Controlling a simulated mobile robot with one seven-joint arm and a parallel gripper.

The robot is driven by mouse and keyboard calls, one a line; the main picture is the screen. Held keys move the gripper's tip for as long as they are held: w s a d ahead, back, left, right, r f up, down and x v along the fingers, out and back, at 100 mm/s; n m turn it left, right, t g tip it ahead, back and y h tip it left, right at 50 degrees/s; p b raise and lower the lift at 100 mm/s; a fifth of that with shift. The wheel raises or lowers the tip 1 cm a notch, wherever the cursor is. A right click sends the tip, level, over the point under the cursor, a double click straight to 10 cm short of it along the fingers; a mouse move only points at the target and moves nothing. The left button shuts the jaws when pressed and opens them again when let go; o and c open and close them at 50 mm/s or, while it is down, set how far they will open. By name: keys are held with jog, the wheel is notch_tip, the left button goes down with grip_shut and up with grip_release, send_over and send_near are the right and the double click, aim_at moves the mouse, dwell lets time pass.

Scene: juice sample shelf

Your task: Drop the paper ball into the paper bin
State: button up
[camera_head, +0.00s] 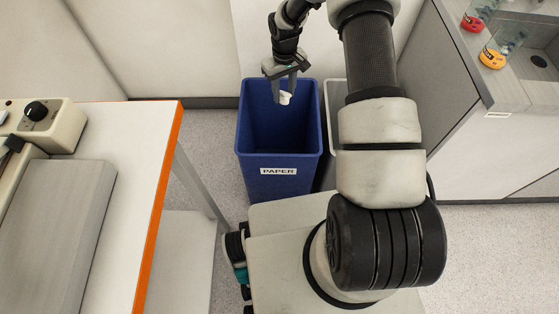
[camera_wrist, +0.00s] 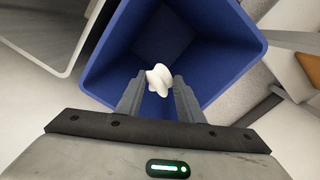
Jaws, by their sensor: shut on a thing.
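The paper bin (camera_head: 278,161) is a blue, open-topped bin with a white label reading PAPER, standing on the floor against the wall. Its blue wall (camera_wrist: 121,50) surrounds the ball in the wrist view. The paper ball (camera_head: 285,98) is small, white and crumpled. My gripper (camera_head: 287,93) is shut on it and holds it over the bin's opening. In the wrist view the ball (camera_wrist: 159,79) sits between the fingertips of my gripper (camera_wrist: 158,85), with the inside of the bin behind it. The bin's floor is partly hidden by my gripper.
A grey-white bin (camera_head: 334,100) stands close on the right of the blue one, partly hidden by my arm. A white table with an orange edge (camera_head: 163,207) is on the left. A counter (camera_head: 500,85) with small colored items is at the right.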

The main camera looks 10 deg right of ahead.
jog(key=shift+f, duration=0.85)
jog(key=o, duration=1.1)
notch_tip(320, 180, up, 18)
jog(key=p, duration=0.2)
jog(key=shift+f+p, duration=0.25)
jog(key=shift+p, duration=0.1)
